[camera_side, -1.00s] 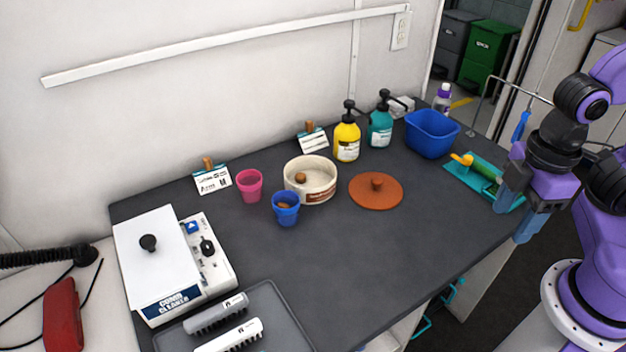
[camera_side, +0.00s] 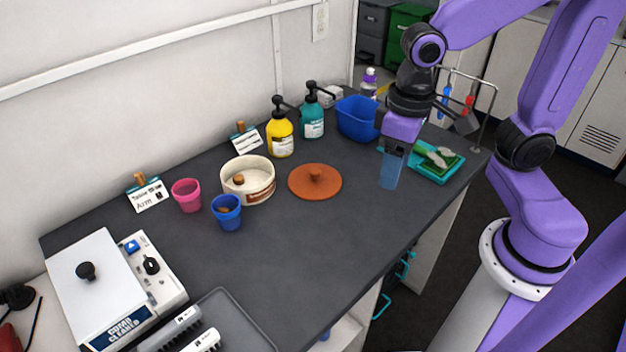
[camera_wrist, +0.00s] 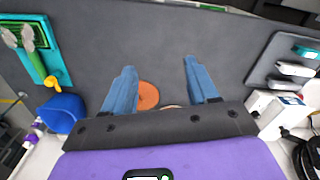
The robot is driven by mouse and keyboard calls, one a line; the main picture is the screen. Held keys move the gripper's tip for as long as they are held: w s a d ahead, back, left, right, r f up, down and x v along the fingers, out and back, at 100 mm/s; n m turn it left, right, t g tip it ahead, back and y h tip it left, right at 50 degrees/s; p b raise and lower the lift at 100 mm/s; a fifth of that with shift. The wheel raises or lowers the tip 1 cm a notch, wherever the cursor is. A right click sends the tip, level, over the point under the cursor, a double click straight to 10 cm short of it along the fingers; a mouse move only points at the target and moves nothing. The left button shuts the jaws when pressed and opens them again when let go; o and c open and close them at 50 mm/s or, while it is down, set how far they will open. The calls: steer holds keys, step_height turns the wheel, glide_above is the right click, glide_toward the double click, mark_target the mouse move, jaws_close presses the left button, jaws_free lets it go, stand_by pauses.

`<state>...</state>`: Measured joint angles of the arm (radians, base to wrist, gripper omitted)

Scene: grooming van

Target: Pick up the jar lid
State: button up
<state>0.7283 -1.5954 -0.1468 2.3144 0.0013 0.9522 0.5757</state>
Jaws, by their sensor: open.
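The jar lid (camera_side: 301,186) is a flat orange-brown disc with a small round knob, lying on the dark counter to the right of a cream bowl (camera_side: 262,189). In the wrist view part of the lid (camera_wrist: 148,95) shows between the fingers, closer to the left one; the rest is hidden behind my gripper's body. My gripper (camera_side: 389,172) is above the counter, to the right of the lid and apart from it. In the wrist view its two blue fingers (camera_wrist: 160,77) are spread with nothing between them.
A blue tub (camera_side: 357,120), a yellow pump bottle (camera_side: 280,136) and a teal pump bottle (camera_side: 312,120) stand behind the lid. A teal tray (camera_side: 436,174) lies right of my gripper. Pink (camera_side: 187,197) and blue (camera_side: 228,217) cups stand left. The counter in front of the lid is clear.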

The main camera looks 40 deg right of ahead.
steer(key=w+m, duration=1.2)
steer(key=m, duration=1.4)
glide_above(315, 171)
step_height(315, 171, down, 12)
steer(key=shift+s+a+r, duration=0.15)
steer(key=shift+r, duration=0.05)
steer(key=shift+w+f, duration=0.2)
steer(key=shift+f, duration=2.75)
jaws_close()
